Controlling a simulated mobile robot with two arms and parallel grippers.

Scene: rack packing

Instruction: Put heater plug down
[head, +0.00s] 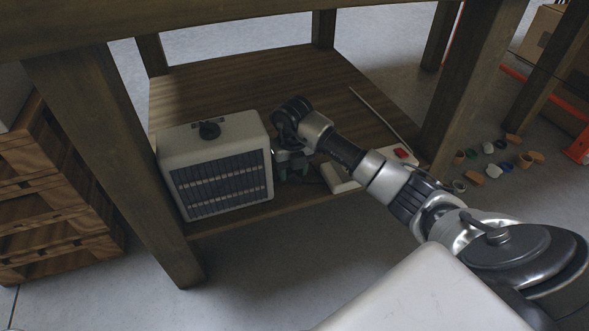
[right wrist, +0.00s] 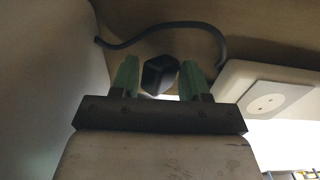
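The black heater plug (right wrist: 160,75) lies on the wooden surface in the right wrist view, with its dark cord curving behind it. My right gripper (right wrist: 160,80) has its two green fingers on either side of the plug, with narrow gaps showing, so it looks open. In the head view my right gripper (head: 293,172) is low at the right side of the white heater (head: 215,168), and the plug cannot be made out there. My left gripper is not in view.
A white power strip (head: 340,180) with a red switch lies right of my gripper on the wooden shelf (head: 240,80); its round socket (right wrist: 265,104) shows in the right wrist view. Table legs (head: 125,165) flank the shelf. Small pots (head: 495,170) and wooden crates (head: 50,200) stand outside.

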